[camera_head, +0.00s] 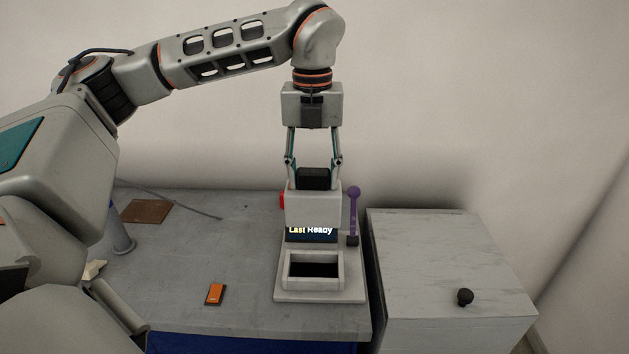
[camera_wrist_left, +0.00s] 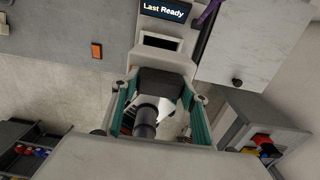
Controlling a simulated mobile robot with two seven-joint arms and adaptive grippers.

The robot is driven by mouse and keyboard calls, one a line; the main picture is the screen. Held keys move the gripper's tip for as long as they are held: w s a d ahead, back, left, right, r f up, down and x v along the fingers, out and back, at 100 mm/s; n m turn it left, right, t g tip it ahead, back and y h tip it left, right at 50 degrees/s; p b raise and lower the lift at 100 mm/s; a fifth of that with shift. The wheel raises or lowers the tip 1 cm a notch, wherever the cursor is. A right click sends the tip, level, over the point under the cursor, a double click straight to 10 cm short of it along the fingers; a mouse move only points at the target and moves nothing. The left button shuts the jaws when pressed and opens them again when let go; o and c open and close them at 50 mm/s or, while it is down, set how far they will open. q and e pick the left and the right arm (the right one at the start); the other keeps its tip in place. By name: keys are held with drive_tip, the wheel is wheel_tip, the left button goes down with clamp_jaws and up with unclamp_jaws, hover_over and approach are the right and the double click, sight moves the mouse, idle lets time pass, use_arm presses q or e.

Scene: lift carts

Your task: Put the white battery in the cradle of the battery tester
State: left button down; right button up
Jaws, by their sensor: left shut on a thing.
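My left gripper (camera_head: 314,163) points straight down and is shut on the white battery (camera_head: 313,207), a white block with a black top (camera_head: 313,179). The battery hangs upright, in line with the battery tester (camera_head: 285,294) and covering its upper part in the head view. The tester's screen (camera_head: 311,235) reads "Last Ready". The cradle (camera_head: 314,283) is a raised frame with a dark, empty opening at the tester's front. In the left wrist view the battery (camera_wrist_left: 165,61) reaches toward the cradle opening (camera_wrist_left: 160,42); the height of the gap is hard to tell. My right gripper is not in view.
An orange block (camera_head: 215,293) lies on the grey table (camera_head: 185,265), left of the tester. A purple lever (camera_head: 354,210) stands at the tester's right, and a red part (camera_head: 283,200) shows at its left. A grey cabinet (camera_head: 430,255) with a black knob (camera_head: 465,296) stands at the right.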

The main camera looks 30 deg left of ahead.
use_arm(q)
wheel_tip(320, 180, down, 17)
drive_tip(key=shift+p, duration=0.3)
idle(0.4)
drive_tip(key=shift+f, duration=0.25)
drive_tip(key=c, duration=1.5)
unclamp_jaws()
drive_tip(key=shift+f, duration=0.15)
drive_tip(key=o, duration=0.4)
